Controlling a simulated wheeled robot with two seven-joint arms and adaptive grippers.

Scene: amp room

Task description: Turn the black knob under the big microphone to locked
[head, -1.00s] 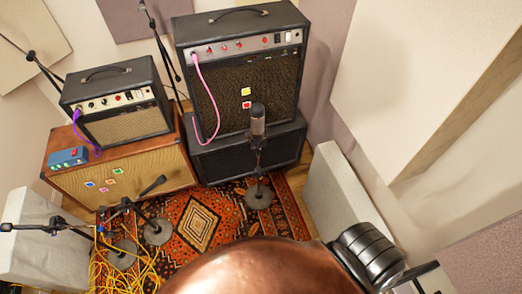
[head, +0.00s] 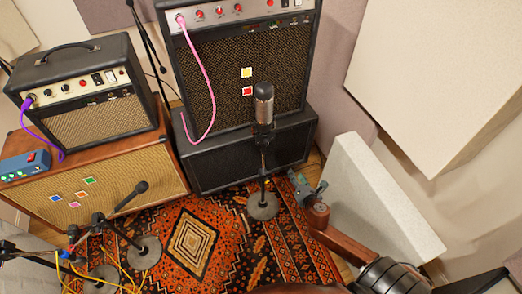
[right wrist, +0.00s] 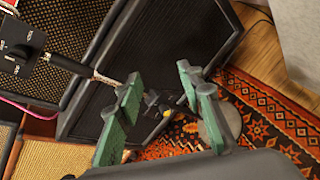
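The big microphone (head: 264,103) stands upright on a thin black stand with a round base (head: 263,206), in front of the tall amp. My right gripper (head: 305,183) is right of the stand, low down. Its green-padded fingers (right wrist: 158,108) are open and apart, with nothing held. My left gripper is not in view.
The tall amp (head: 205,75) and its black cabinet (head: 225,160) stand close behind the microphone. A pale panel (head: 375,205) leans to the right of my arm. Smaller microphone stands (head: 125,235) and yellow cables stand left on the patterned rug (head: 205,275).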

